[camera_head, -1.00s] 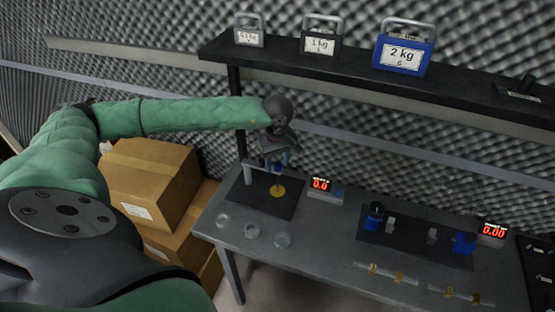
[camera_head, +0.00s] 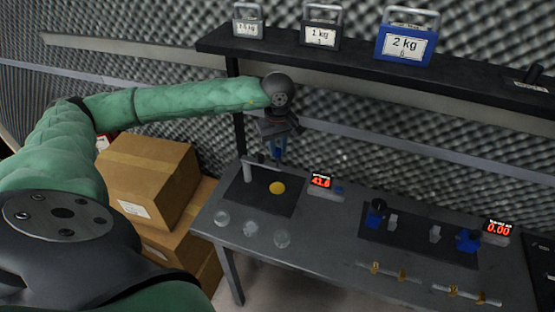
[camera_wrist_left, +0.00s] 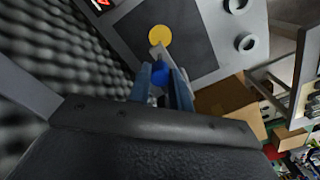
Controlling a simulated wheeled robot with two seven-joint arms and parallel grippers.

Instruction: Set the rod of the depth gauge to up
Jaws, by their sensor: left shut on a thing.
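The depth gauge has a grey stand (camera_head: 247,173) on a dark mat at the left of the table. A yellow disc (camera_head: 277,188) lies on the mat below its arm, and shows in the left wrist view (camera_wrist_left: 160,36). The red display (camera_head: 321,181) beside it reads about 41.6; the last digit is hard to make out. My left gripper (camera_head: 277,158) is above the disc, its fingers shut on the blue knob (camera_wrist_left: 159,75) of the rod. The rod's lower part is mostly hidden in the head view. My right gripper is not in view.
Several clear round pieces (camera_head: 251,229) stand along the table's front left. A second dark mat (camera_head: 400,246) with blue devices is to the right, with a display (camera_head: 497,228) reading 0.00. A black shelf (camera_head: 350,68) with weights hangs above. Cardboard boxes (camera_head: 155,175) stand left of the table.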

